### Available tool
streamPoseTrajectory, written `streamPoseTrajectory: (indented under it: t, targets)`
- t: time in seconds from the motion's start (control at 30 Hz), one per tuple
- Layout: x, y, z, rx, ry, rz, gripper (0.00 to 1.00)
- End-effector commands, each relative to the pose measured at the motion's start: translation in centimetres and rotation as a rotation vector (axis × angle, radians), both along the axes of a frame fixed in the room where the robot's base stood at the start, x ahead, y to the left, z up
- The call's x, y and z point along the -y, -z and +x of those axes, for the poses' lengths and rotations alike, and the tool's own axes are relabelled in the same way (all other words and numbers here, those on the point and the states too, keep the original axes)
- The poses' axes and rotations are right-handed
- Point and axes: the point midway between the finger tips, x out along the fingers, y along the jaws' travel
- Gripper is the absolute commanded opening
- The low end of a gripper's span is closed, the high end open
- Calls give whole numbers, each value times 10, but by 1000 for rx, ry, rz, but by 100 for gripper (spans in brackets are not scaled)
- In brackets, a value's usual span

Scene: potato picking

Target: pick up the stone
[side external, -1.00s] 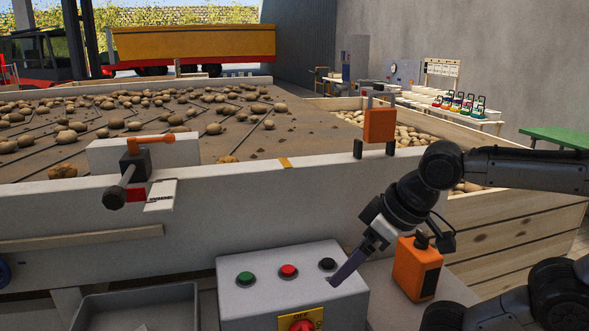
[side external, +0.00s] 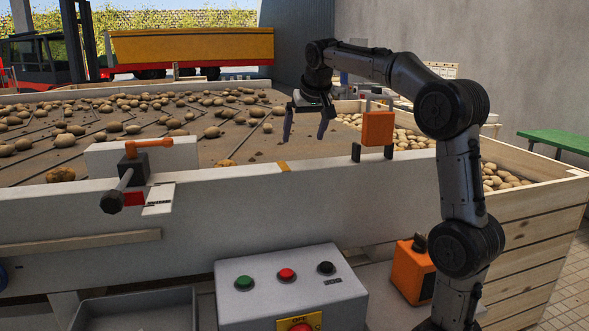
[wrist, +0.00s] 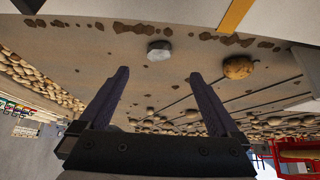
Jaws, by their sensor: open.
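The stone (wrist: 159,50) is a small pale grey lump on the brown belt (wrist: 110,50) in the wrist view. It lies beyond my fingertips, roughly centred between them, and nothing touches it. I cannot make it out in the side view, where the front wall may hide it. My gripper (wrist: 159,74) is open and empty, its two dark fingers wide apart. In the side view my gripper (side external: 305,138) hangs above the belt near its right end, fingers pointing down, behind the white front wall (side external: 240,200).
A brown potato (wrist: 238,67) lies to the right of the stone in the wrist view. Many potatoes are spread over the belt. An orange box (side external: 378,128) stands on the front wall near my gripper. A wooden crate (side external: 520,215) of potatoes stands at the right.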

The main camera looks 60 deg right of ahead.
Motion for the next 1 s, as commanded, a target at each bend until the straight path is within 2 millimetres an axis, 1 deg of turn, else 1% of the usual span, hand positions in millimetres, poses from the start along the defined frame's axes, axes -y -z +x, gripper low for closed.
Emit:
streamPoseTrajectory:
  t: [0.07, 0.3, 0.4, 0.5, 0.77, 1.0]
  targets:
    - [4, 6, 1, -1, 4, 1, 98]
    - [21, 44, 19, -1, 1, 0, 98]
    - [27, 57, 25, -1, 1, 0, 98]
    - [30, 65, 29, 2, 1, -1, 98]
    - [37, 75, 35, 2, 1, -1, 98]
    - [53, 101, 51, 0, 0, 0, 98]
